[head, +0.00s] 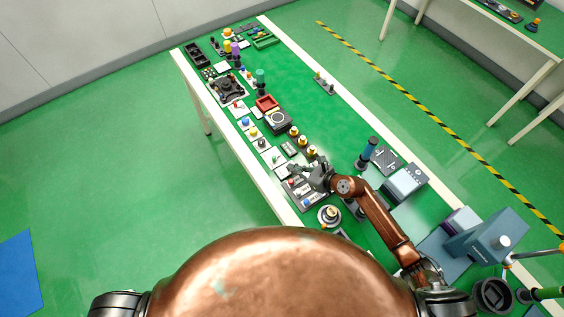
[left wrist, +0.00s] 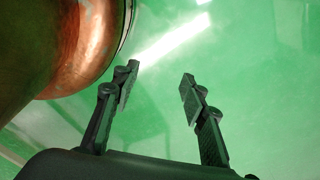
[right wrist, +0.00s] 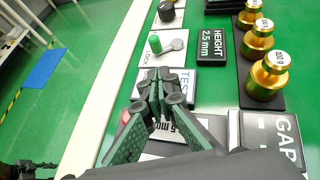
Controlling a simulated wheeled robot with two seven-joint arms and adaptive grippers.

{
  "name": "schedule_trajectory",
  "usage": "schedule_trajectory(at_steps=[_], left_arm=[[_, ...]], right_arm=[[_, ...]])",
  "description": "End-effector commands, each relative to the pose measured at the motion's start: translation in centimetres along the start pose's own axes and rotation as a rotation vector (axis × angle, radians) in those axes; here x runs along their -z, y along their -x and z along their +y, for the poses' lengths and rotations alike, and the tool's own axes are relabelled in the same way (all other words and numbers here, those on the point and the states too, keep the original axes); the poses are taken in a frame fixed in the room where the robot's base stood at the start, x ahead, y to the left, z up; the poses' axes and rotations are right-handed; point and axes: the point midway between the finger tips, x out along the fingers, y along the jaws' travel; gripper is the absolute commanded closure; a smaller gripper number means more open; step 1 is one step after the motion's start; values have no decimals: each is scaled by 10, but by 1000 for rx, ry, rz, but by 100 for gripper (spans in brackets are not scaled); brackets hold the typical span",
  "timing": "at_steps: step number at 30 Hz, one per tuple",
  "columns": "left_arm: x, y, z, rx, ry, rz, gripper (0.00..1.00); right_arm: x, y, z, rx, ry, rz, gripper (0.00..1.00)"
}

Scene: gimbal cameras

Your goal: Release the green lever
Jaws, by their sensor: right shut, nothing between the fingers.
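The green lever (right wrist: 155,44) has a green cylindrical knob and a grey arm. It sits on a white plate (right wrist: 148,62) marked LOCK near the table's edge. In the head view the lever (head: 276,157) is small, just beyond my right gripper (head: 294,168). In the right wrist view my right gripper (right wrist: 160,76) is shut and empty, with its tips nearer to the camera than the lever and apart from the knob in the picture. The gap's exact size cannot be told. My left gripper (left wrist: 160,88) is open and empty over green floor.
Gold weights (right wrist: 262,75) stand in a row right of a dark block (right wrist: 212,46) marked HEIGHT. A TEST plate (right wrist: 182,82) and a red button (right wrist: 125,117) lie by the right fingers. A black knob (right wrist: 166,11) stands beyond the lever.

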Motion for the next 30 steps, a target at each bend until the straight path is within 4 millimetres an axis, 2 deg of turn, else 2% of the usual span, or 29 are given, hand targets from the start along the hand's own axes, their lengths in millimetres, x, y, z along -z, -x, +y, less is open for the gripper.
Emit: schedule_trajectory(at_steps=[3, 9, 15, 25, 30], left_arm=[[-2, -2, 0, 0, 0, -3, 60], [-13, 2, 1, -1, 3, -17, 60], [-18, 2, 2, -1, 3, -24, 60], [-16, 2, 2, -1, 3, -21, 60], [-14, 10, 1, -1, 3, -19, 60]], right_arm=[[-2, -24, 1, -2, -2, -2, 100], [-16, -45, 0, 0, -2, -1, 100], [-20, -53, 0, 0, 0, 0, 100], [-20, -53, 0, 0, 0, 0, 100], [-26, -58, 6, 8, -5, -1, 100]])
